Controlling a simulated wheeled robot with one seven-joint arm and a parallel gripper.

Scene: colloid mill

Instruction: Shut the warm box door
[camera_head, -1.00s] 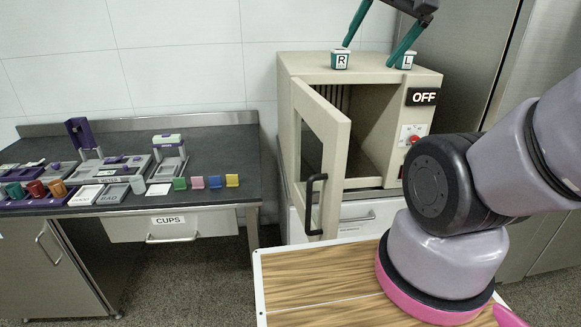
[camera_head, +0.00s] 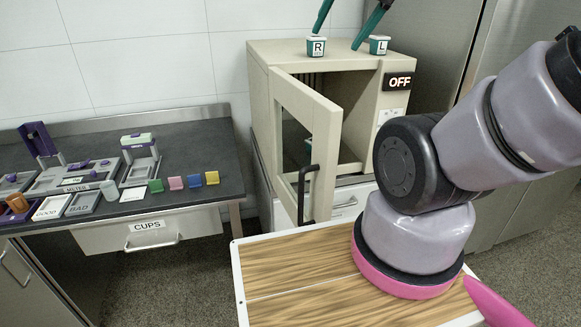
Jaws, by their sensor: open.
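The warm box (camera_head: 365,65) is a beige cabinet at the back centre. Its door (camera_head: 325,150) stands open, swung out toward me from the left side of the opening. The door has a window and a black bar handle (camera_head: 305,190) near its free edge. Part of the dark inside shows to the right of the door. My gripper (camera_head: 338,38) is at the top edge, partly cut off. Its two teal fingers are apart, with nothing seen between them. They are above or in front of the box top, away from the handle.
Small teal blocks marked R (camera_head: 316,47) and L (camera_head: 379,45) show at the box top; I cannot tell whether the fingers touch them. A lit OFF sign (camera_head: 399,82) is at the box's right. A dark bench (camera_head: 200,150) with small items stands left. A wood-topped surface (camera_head: 290,275) is in front.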

